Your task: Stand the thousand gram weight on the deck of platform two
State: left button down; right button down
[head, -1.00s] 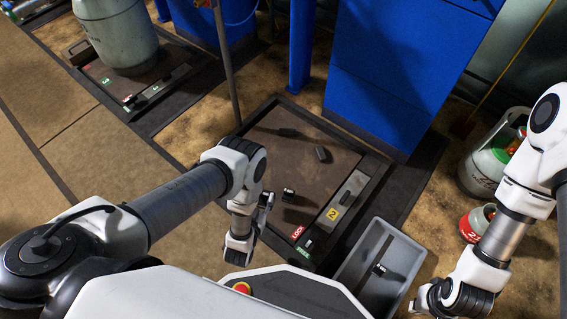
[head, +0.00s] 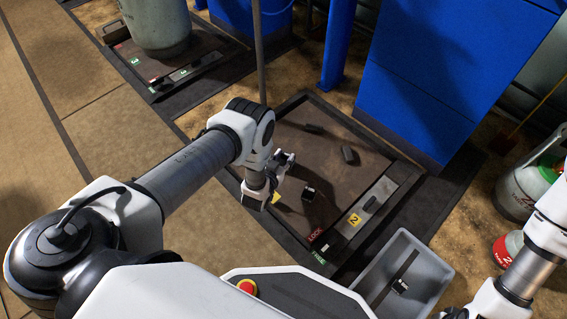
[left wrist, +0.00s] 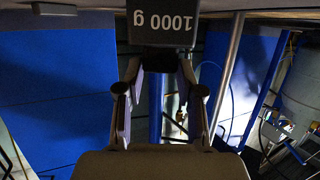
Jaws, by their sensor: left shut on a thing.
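The dark thousand gram weight (left wrist: 163,24) shows at the top of the left wrist view, its "1000 g" label upside down in the picture. My left gripper (head: 284,160) is shut on it; its two fingers also show in the left wrist view (left wrist: 160,68). In the head view the gripper is over the left part of platform two (head: 297,112), and the held weight is hard to make out there. I cannot tell its height above the deck. My right gripper is not clearly in view; only part of that arm shows at the lower right.
A grey bin (head: 428,262) with a small dark block stands right of the platform. A thin pole (head: 259,60) and blue cabinet (head: 440,90) stand behind. Gas cylinders (head: 518,195) are at the right.

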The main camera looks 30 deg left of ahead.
pick_arm(q)
jog(key=shift+w+f, duration=0.1)
jog(key=shift+f, duration=0.55)
jog(key=shift+r, duration=0.2)
jog(key=c, duration=1.1)
grip_release()
jog(key=shift+f, duration=0.2)
jog(key=o, duration=0.4)
pick_arm(e)
jog(key=shift+f, duration=0.5)
pick_arm(q)
jog(key=shift+r, duration=0.1)
